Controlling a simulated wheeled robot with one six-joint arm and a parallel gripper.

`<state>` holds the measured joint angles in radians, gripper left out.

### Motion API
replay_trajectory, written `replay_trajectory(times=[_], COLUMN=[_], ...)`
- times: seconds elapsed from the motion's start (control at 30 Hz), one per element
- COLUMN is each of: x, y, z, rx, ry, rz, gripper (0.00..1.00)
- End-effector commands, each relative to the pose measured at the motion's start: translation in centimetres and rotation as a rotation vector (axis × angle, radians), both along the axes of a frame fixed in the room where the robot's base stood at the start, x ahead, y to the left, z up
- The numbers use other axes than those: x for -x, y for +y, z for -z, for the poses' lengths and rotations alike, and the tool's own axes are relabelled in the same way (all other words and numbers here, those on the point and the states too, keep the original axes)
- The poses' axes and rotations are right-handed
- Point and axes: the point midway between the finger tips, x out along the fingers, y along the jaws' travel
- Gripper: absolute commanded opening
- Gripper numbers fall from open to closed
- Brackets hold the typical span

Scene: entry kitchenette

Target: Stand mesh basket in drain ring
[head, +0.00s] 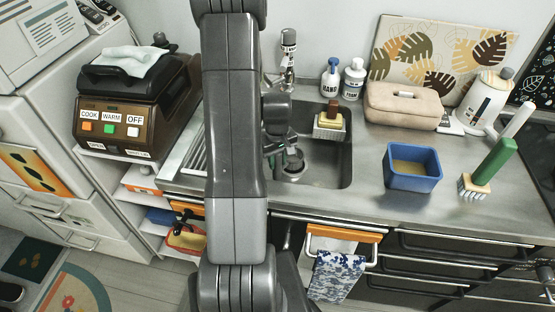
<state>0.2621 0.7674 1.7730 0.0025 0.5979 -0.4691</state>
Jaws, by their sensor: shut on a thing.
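The sink (325,165) is sunk in the steel counter just right of my arm. My gripper (289,143) reaches down into its left part, partly hidden by my own wrist. It is shut on a small grey piece, which I take to be the mesh basket (294,161). The drain ring (291,177) shows as a round metal rim on the sink floor. The basket is at or just above the ring and looks roughly upright. I cannot tell whether it touches or sits inside the ring.
A caddy with a sponge and brush (329,125) hangs at the sink's back right. The faucet (288,55) and two bottles (342,80) stand behind. A blue tub (412,168) and a green-handled brush (488,168) stand right. Counter between sink and tub is clear.

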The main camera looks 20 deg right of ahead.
Motion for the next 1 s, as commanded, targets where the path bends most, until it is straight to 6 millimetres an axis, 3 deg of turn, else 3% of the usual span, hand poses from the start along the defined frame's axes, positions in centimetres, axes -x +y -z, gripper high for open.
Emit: replay_trajectory(times=[0.9, 0.93, 1.0], x=[0.0, 0.0, 0.0], y=[0.0, 0.0, 0.0], z=[1.8, 1.8, 1.8], rx=[0.000, 0.000, 0.000], ry=[0.000, 0.000, 0.000], rz=[0.000, 0.000, 0.000], gripper=[0.00, 0.30, 0.44])
